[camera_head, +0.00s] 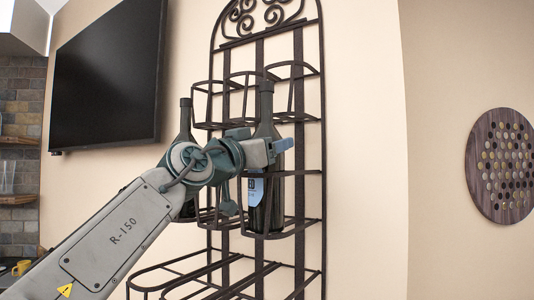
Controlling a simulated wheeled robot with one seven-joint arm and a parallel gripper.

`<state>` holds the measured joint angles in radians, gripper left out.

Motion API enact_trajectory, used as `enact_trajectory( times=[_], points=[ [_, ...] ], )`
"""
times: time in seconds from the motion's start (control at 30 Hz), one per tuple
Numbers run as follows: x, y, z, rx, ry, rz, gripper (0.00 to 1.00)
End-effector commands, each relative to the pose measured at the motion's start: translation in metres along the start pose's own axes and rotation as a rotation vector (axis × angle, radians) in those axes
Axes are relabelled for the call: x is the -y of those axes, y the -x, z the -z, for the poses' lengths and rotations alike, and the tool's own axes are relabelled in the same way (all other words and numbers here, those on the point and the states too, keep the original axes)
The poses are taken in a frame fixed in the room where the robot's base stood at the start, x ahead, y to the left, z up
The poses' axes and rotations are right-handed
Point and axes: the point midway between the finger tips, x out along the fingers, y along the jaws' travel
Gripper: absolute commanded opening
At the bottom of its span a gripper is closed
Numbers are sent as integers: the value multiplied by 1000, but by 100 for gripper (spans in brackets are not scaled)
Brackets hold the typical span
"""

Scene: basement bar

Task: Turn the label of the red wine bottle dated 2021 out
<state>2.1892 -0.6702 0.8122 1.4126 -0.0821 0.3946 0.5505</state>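A dark wine bottle (266,215) stands upright in the black metal wall rack (323,120), in a basket at mid-height. Part of a blue and white label (256,190) shows at its lower left; I cannot read a date. A second dark bottle (185,120) stands to the left, partly hidden behind my arm. My gripper (272,148) is at the upper body of the right bottle, below its neck, with a blue fingertip showing on the right side. The arm hides most of the gripper, so I cannot tell whether it grips the bottle.
The rack's upper baskets (290,68) look empty, and wider empty shelves (165,285) jut out below. A black television (108,75) hangs at the left. A round wooden board (502,165) hangs at the right. The wall between rack and board is bare.

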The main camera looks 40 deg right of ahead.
Motion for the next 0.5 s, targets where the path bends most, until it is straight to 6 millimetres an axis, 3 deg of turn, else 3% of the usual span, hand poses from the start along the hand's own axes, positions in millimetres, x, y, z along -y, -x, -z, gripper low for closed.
enact_trajectory(
  times=[0.5],
  points=[
    [-1, 1, -1, -1, -64, 233, 45]
  ],
)
